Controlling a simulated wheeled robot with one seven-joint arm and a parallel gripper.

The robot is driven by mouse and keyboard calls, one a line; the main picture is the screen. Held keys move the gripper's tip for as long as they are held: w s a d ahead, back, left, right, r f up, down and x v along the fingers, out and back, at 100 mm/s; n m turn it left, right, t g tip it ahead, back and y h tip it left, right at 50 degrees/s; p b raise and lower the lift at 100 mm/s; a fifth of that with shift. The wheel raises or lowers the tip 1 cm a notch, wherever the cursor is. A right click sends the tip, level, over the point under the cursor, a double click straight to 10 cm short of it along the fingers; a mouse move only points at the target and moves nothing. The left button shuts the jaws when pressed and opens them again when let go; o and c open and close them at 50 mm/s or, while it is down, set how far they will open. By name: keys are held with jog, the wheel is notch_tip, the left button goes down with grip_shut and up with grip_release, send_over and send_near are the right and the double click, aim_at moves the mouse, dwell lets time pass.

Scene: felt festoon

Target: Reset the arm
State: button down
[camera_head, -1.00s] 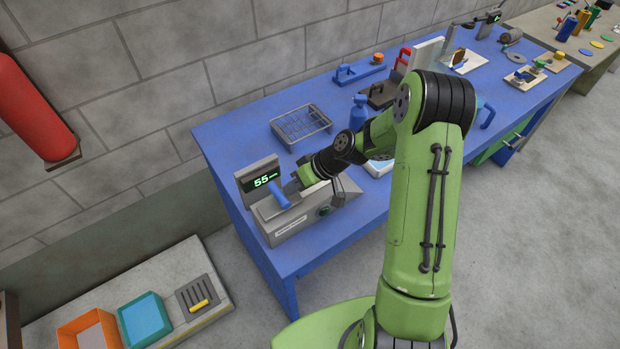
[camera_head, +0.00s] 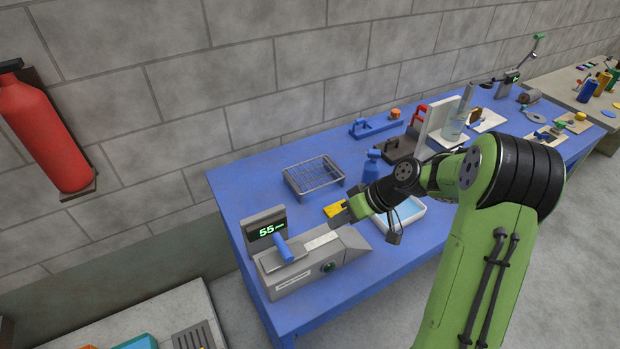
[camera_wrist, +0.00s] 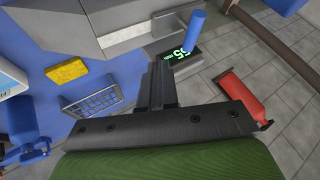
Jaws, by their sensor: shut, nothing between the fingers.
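My green arm reaches over the blue workbench (camera_head: 228,185) from the right of the head view. My gripper (camera_head: 350,212) is above the grey machine with a green "55" display (camera_head: 330,268), near its back right side, and looks clear of it. In the wrist view my gripper (camera_wrist: 160,72) shows its dark fingers together with nothing between them. The machine's grey body (camera_wrist: 100,28) and blue handle (camera_wrist: 195,32) lie beyond the fingertips. The exact gap between fingertips and machine cannot be told.
A yellow sponge (camera_head: 334,209), a wire basket (camera_head: 313,178), a blue spray bottle (camera_head: 372,166) and a white tray of blue liquid (camera_head: 412,214) stand close by. A red extinguisher (camera_head: 48,135) hangs on the wall at left. The floor (camera_head: 590,215) at right is clear.

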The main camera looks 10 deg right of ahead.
jog(key=s+a+r+m+h, duration=0.1)
jog(key=s+a+r+h, duration=0.15)
jog(key=s+r, duration=0.35)
jog(key=s+a+r+m+h, duration=0.1)
jog(key=s+r+h, duration=0.2)
jog(key=s+r, duration=0.35)
jog(key=s+d+r+m+t+h, duration=0.2)
jog(key=s+m, duration=0.1)
jog(key=s, duration=0.8)
jog(key=shift+s+t, duration=0.2)
jog(key=shift+t, duration=0.2)
